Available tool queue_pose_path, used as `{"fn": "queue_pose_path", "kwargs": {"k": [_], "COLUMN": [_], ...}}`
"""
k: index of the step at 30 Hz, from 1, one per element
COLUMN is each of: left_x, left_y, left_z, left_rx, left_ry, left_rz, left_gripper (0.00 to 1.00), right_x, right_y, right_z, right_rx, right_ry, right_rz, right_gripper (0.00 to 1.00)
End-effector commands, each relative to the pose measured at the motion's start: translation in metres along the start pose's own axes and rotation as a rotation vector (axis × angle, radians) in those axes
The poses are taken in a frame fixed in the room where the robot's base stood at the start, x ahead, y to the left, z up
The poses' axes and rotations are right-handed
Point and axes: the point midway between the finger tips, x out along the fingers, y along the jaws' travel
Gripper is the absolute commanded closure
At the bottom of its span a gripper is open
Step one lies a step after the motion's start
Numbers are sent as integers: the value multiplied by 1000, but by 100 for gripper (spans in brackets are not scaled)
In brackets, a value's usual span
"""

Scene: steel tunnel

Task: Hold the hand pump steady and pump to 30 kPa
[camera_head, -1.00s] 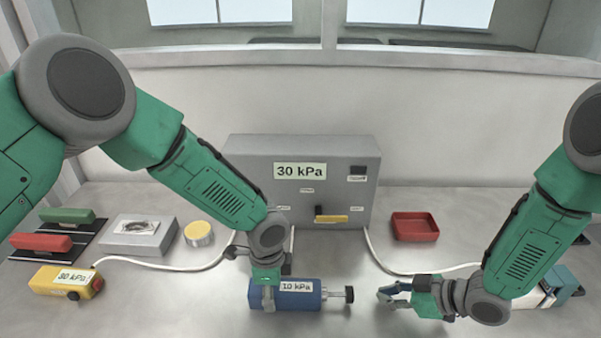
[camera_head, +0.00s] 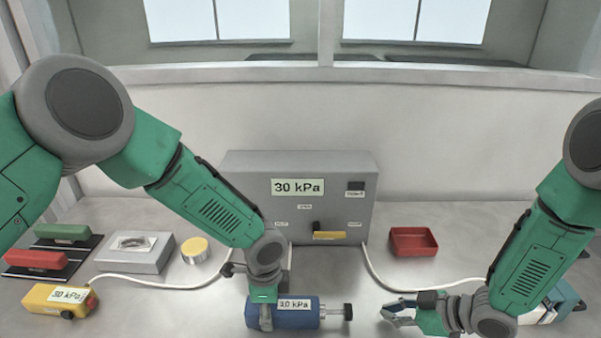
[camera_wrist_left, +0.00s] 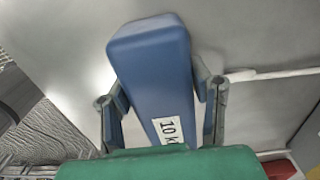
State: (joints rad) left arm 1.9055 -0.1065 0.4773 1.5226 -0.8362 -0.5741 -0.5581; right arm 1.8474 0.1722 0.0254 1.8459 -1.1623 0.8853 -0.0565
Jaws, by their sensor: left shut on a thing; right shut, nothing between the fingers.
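The blue hand pump (camera_head: 297,318) lies on the steel bench with a "10 kPa" label on top and a dark plunger knob (camera_head: 348,312) sticking out to its right. My left gripper (camera_head: 264,318) is shut around the pump body from above; the left wrist view shows its fingers (camera_wrist_left: 165,105) on both sides of the blue body (camera_wrist_left: 150,60). My right gripper (camera_head: 384,310) is shut and empty, a short gap to the right of the knob. The grey box (camera_head: 240,180) behind reads "30 kPa" on its display (camera_head: 298,187).
A yellow device (camera_head: 45,296) labelled "30 kPa" lies at the left. Red and green handled tools (camera_head: 35,260), a grey block (camera_head: 130,262) and a round tin (camera_head: 195,258) stand behind it. A red tray (camera_head: 413,252) is right of the box. White hoses cross the bench.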

Motion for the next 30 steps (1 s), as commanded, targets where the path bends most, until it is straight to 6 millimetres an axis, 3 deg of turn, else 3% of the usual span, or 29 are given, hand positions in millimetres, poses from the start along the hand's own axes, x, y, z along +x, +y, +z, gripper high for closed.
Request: {"fn": "queue_pose_path", "kwargs": {"k": [18,19,20,30], "left_x": [0,0,0,-1], "left_y": [0,0,0,0], "left_z": [0,0,0,0], "left_rx": [0,0,0,0], "left_ry": [-1,-1,-1,-1], "left_rz": [0,0,0,-1], "left_gripper": [88,43,33,30], "right_x": [0,0,0,0], "right_y": [0,0,0,0], "right_z": [0,0,0,0], "right_rx": [0,0,0,0], "right_ry": [0,0,0,0], "right_rz": [0,0,0,0], "right_gripper": [100,100,100,100]}}
